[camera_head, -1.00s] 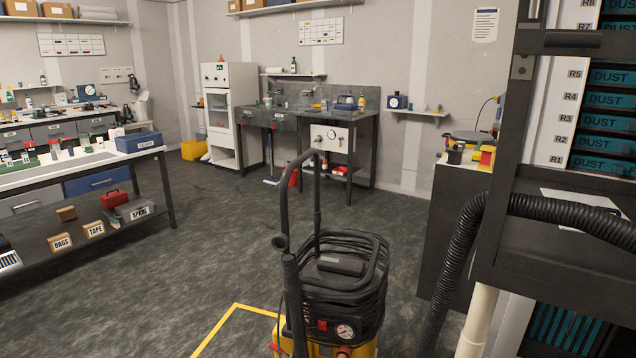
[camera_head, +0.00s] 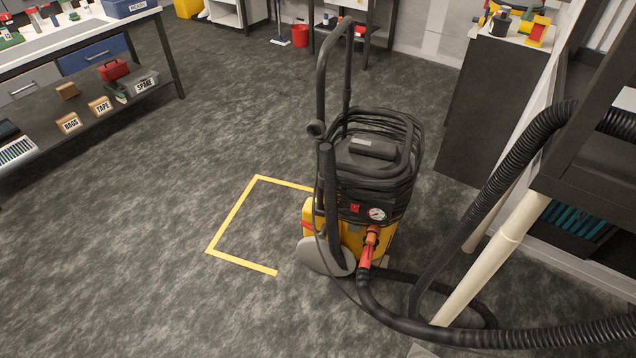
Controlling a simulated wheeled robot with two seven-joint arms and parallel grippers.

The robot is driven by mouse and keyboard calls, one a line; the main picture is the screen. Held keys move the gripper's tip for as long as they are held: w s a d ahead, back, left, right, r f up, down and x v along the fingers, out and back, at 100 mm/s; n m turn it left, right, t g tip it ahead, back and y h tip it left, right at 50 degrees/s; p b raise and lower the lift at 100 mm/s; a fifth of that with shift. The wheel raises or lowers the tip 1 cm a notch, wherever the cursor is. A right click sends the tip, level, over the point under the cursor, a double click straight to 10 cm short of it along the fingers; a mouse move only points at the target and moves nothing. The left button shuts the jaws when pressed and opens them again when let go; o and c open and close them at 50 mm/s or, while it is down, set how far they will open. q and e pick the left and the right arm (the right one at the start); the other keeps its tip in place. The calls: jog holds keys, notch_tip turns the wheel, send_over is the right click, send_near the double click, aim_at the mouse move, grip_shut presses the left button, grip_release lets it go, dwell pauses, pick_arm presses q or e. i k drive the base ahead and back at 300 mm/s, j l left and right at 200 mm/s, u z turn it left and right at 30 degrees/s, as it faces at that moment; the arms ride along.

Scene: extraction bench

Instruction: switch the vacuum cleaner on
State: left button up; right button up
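The vacuum cleaner (camera_head: 372,190) stands upright on the floor right of centre, with a black top, a yellow lower body and a tall black push handle. A small red switch (camera_head: 355,208) sits on its front, left of a round white gauge (camera_head: 377,214). I cannot tell the switch's position. A red-orange connector (camera_head: 368,247) joins the black hose (camera_head: 400,322) to the front of the body. Neither of my grippers is in view.
A yellow floor outline (camera_head: 232,220) lies left of the vacuum, partly behind it. The hose and a pale pipe (camera_head: 490,262) fill the lower right beside a dark rack. A bench with a lower shelf (camera_head: 140,105) stands upper left. Open floor lies left and front.

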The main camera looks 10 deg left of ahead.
aim_at(355, 208)
jog(key=i+j+z, duration=0.2)
jog(key=i+j, duration=0.15)
jog(key=j, duration=0.3)
jog(key=i+j, duration=0.15)
jog(key=j, duration=0.2)
jog(key=i+j+z, duration=0.15)
jog(key=j, duration=0.15)
jog(key=i+j+z, duration=0.1)
jog(key=j, duration=0.25)
jog(key=i, duration=0.05)
